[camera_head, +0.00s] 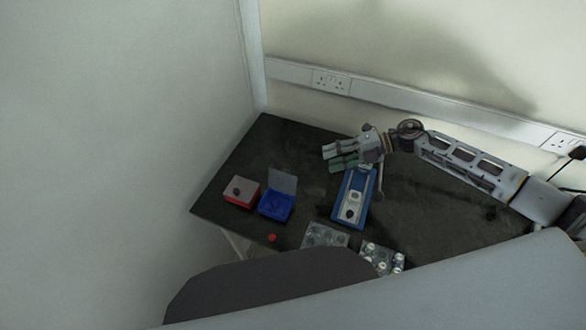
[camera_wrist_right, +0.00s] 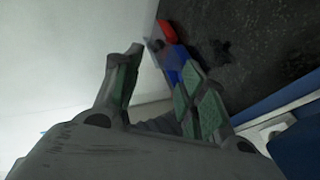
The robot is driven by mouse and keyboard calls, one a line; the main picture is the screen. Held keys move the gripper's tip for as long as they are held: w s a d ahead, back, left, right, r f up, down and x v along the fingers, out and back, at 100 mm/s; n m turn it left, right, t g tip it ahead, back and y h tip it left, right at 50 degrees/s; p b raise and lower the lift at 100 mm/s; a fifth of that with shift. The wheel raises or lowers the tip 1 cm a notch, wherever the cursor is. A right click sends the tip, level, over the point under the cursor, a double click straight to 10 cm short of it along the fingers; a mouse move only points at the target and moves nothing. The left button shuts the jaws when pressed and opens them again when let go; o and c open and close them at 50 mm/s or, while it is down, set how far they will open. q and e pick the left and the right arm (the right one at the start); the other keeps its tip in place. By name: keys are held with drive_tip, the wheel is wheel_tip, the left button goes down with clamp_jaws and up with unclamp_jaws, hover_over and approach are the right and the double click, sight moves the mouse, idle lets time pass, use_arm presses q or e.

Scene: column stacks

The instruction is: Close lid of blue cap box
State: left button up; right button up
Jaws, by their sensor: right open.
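The blue cap box (camera_head: 275,208) stands on the dark table with its clear lid (camera_head: 283,181) raised at the back. It looks empty inside. My right gripper (camera_head: 334,157) is open and empty, above the table to the right of and behind the blue box, apart from it. In the right wrist view my right gripper's spread fingers (camera_wrist_right: 160,85) show, with part of the blue box (camera_wrist_right: 175,62) beyond them. My left gripper is not in view.
A red box (camera_head: 240,192) with a closed lid stands just left of the blue box; it also shows in the wrist view (camera_wrist_right: 167,31). A blue device (camera_head: 352,198) stands right. A red cap (camera_head: 272,238) and two clear trays (camera_head: 325,235) (camera_head: 383,256) lie in front.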

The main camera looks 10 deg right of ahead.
sight(284, 179)
drive_tip(key=shift+a, duration=0.1)
drive_tip(key=p+x, duration=0.2)
drive_tip(key=x, duration=1.1)
drive_tip(key=shift+w+a+f, duration=0.15)
drive_tip(key=shift+a+f, duration=0.05)
drive_tip(key=shift+a, duration=0.05)
idle(0.3)
drive_tip(key=shift+c, duration=0.2)
drive_tip(key=c, duration=0.7)
drive_tip(key=shift+f, duration=0.15)
clamp_jaws()
